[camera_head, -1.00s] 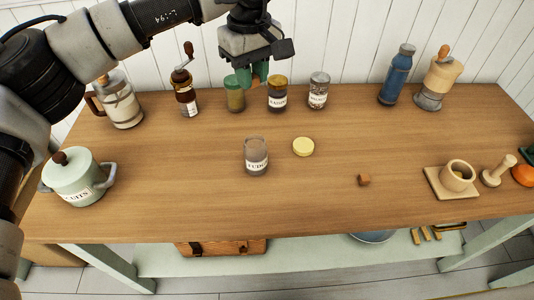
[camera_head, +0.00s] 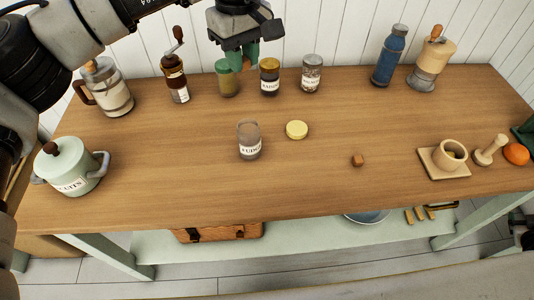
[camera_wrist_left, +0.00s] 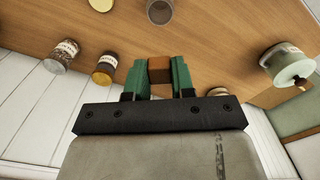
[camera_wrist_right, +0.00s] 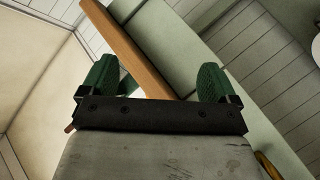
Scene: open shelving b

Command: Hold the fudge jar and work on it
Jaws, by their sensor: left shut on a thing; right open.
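The fudge jar (camera_head: 249,140) stands upright and open on the table, its label facing me; it also shows in the left wrist view (camera_wrist_left: 160,11). I cannot tell clearly what is inside it. A round pale yellow lid (camera_head: 297,130) lies flat on the table to its right. My left gripper (camera_head: 240,60) is raised behind the jar, near the back row, and is shut on a brown cube (camera_wrist_left: 160,69). Another brown cube (camera_head: 358,160) lies on the table to the right. My right gripper (camera_wrist_right: 160,80) is open and empty, near a wooden edge.
Along the back stand a green-lidded jar (camera_head: 228,80), a raisin jar (camera_head: 269,78), a walnut jar (camera_head: 311,76), a grinder (camera_head: 175,80) and a blue bottle (camera_head: 389,58). A pot (camera_head: 70,168) stands left, a mortar (camera_head: 449,154) right. The table's front middle is clear.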

